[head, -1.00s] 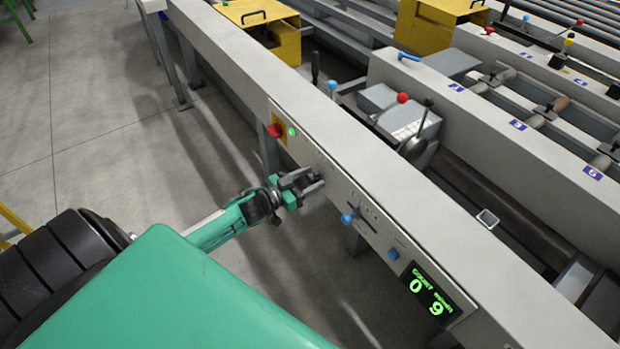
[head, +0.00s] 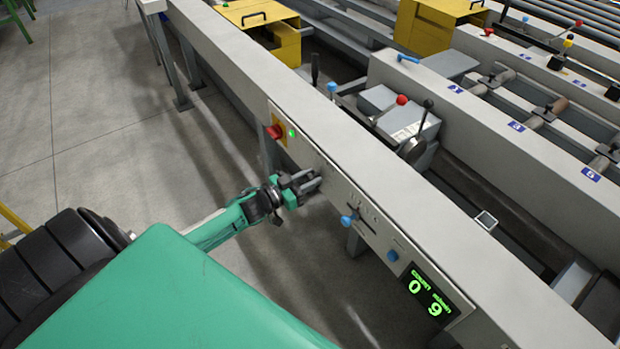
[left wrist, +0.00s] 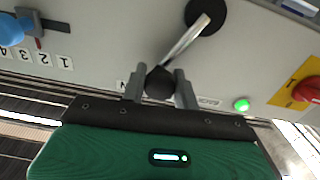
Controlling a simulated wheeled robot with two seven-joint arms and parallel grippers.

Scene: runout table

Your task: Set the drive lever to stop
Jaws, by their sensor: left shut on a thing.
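The drive lever (left wrist: 184,42) shows in the left wrist view as a metal rod running from a black round pivot (left wrist: 206,15) to a black knob (left wrist: 160,83). My left gripper (left wrist: 160,88) is shut on that knob, one grey finger on each side. A letter that looks like N (left wrist: 120,86) lies left of the knob, and a small label (left wrist: 208,102) too blurred to read lies right of it. In the head view my left gripper (head: 306,183) is at the panel (head: 325,170) on the beam's front, hiding the lever. My right gripper is not in view.
A red switch on yellow (head: 276,131) and a green lamp (head: 292,133) sit left of the gripper on the panel. A blue-knobbed slider (head: 347,220), a blue button (head: 393,255) and a display (head: 429,292) reading 0 and 9 lie to the right.

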